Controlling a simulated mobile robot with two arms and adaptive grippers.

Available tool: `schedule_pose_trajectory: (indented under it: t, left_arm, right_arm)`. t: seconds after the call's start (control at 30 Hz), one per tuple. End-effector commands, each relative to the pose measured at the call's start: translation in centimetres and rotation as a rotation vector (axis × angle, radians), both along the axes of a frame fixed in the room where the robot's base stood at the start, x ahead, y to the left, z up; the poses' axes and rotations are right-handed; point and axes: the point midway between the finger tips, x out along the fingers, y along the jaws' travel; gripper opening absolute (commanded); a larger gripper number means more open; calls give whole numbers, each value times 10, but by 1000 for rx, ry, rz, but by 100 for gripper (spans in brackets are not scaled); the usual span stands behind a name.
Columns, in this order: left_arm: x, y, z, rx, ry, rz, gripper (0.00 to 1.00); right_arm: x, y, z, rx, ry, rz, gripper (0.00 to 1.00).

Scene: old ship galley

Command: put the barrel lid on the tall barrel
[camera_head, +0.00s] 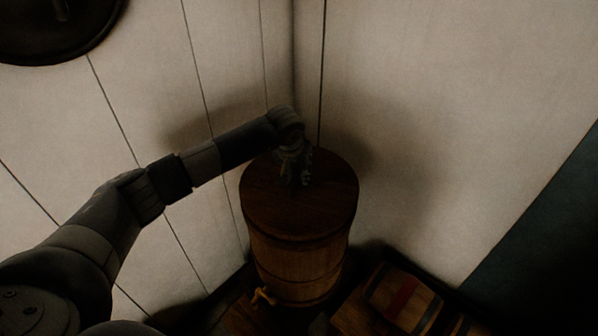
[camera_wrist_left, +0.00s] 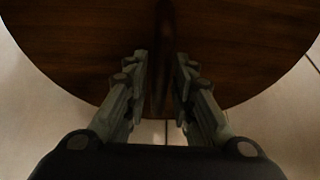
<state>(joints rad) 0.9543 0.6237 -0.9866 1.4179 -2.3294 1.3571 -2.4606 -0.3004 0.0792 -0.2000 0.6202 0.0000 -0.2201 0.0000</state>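The tall barrel (camera_head: 298,268) stands in the corner, with a small tap low on its front. The round dark wooden barrel lid (camera_head: 325,205) lies over its top, and its outline looks lined up with the barrel; I cannot tell whether it is fully seated. My left gripper (camera_head: 299,184) points down over the lid. My right gripper is not in view.
White panelled walls (camera_head: 440,110) meet right behind the barrel. A small barrel with a red mark (camera_head: 403,300) lies at the lower right. A dark round object (camera_head: 50,25) is on the wall at the upper left.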

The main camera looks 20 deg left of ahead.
Motion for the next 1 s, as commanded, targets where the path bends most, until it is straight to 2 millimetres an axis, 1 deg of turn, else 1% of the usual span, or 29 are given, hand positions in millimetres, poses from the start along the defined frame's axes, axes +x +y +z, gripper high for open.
schedule_pose_trajectory:
  t: [0.3, 0.4, 0.47, 0.57, 0.8, 0.9, 1.0]
  left_arm:
    - [0, 0, 1, 0, 0, 1, 32]
    - [0, 0, 5, -1, 0, 1, 32]
    - [-2, 0, 9, 0, -3, 0, 32]
    - [-8, 0, 24, 1, -5, -1, 32]
    - [-28, -1, 73, 1, -6, -1, 32]
    - [-35, -1, 90, 1, -4, -1, 32]
    - [-41, -1, 103, 0, -3, 0, 32]
  right_arm:
    - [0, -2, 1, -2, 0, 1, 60]
    - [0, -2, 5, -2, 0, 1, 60]
    - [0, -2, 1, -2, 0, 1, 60]
    - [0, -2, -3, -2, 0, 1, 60]
    - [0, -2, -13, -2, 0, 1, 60]
    - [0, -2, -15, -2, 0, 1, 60]
    - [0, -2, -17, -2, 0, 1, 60]
